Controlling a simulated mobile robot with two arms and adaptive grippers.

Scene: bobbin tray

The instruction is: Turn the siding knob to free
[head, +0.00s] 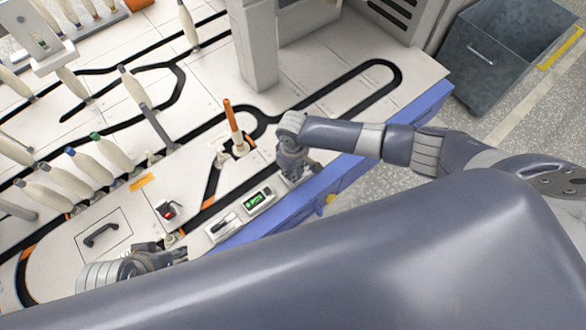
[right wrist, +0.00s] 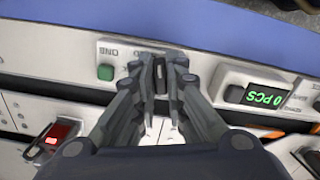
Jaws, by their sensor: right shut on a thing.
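My right gripper (right wrist: 160,78) is shut on a small dark knob (right wrist: 160,72) on a pale panel (right wrist: 124,50) at the table's front edge. In the head view, my right gripper (head: 293,168) points down at that panel and hides the knob. The knob's pointer direction and most of its label are covered by the fingers. A green button (right wrist: 105,72) sits on the same panel, left of the fingers in the right wrist view. My left gripper (head: 172,254) is low over the table near the black handle, apart from the knob; its finger opening is unclear.
A counter box with a green display (head: 257,200) stands beside my right gripper. An orange lever (head: 232,118) rises behind it. A red-and-black switch (head: 168,210) and black handle (head: 101,235) are left. Several bobbins stand along the black track; a grey bin (head: 492,50) is off the table.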

